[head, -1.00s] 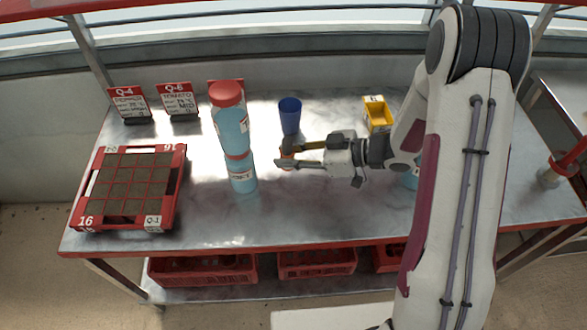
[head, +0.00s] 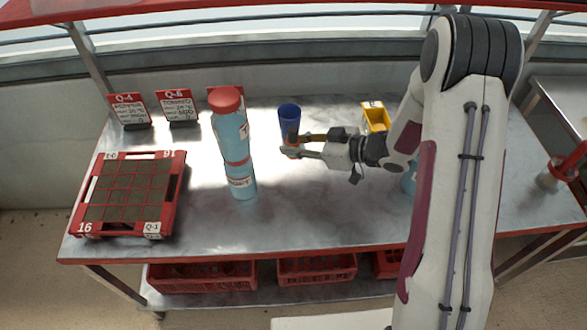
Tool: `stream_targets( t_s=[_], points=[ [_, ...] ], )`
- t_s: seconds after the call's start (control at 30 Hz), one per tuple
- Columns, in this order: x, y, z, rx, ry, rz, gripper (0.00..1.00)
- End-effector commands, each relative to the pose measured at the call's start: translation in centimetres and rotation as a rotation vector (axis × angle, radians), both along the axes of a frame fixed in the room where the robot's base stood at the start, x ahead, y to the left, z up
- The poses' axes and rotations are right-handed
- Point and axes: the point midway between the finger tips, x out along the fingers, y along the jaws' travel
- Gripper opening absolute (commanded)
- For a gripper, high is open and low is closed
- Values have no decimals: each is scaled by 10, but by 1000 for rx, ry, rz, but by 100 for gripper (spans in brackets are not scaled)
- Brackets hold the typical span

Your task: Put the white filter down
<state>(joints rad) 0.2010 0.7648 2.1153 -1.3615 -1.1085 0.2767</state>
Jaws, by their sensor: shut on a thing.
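My gripper (head: 288,145) reaches in from the right above the middle of the metal bench, with its fingers pointing left. It is shut on a small orange-tinted thing (head: 291,153) that shows just at the fingertips. The fingers hide much of this thing, and I cannot tell whether it is the white filter. I cannot make out a white filter elsewhere in the head view. The fingertips are just in front of a blue cup (head: 289,115) and overlap its lower part in the picture. I cannot tell whether they touch it.
A tall light-blue bottle (head: 234,150) with a red cap stands left of my gripper. A yellow bin (head: 376,117) stands behind my wrist. The bench's front middle (head: 310,220) is clear.

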Motion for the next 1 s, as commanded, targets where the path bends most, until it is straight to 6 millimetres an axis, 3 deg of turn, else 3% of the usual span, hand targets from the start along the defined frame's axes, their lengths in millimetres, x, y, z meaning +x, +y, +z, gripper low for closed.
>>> stream_targets(
  t_s=[0.43,1.0],
  points=[
    [-1,0,-45,1,2,0,0],
    [0,0,-53,0,1,0,0]
  ],
)
